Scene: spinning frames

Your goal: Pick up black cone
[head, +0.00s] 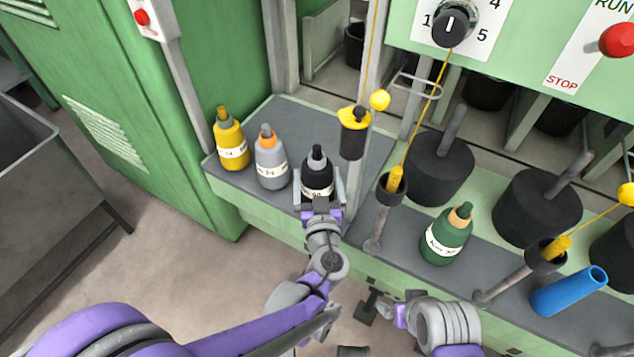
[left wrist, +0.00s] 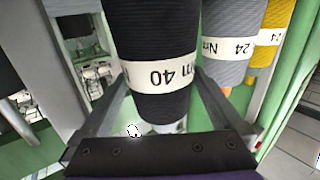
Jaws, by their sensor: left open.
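The black cone (head: 317,170), with a white label, stands upright on the grey ledge. In the left wrist view the black cone (left wrist: 157,35) fills the middle, and its label shows "40". My left gripper (head: 319,184) is open, with one finger on each side of the cone. The left wrist view shows both fingers flanking it; whether they touch it I cannot tell. My right gripper (head: 392,313) is low in the head view, away from the cone, and its jaw opening is unclear.
A grey cone (head: 271,162) and a yellow cone (head: 231,142) stand left of the black one. A thin upright post (head: 356,195) is close on its right.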

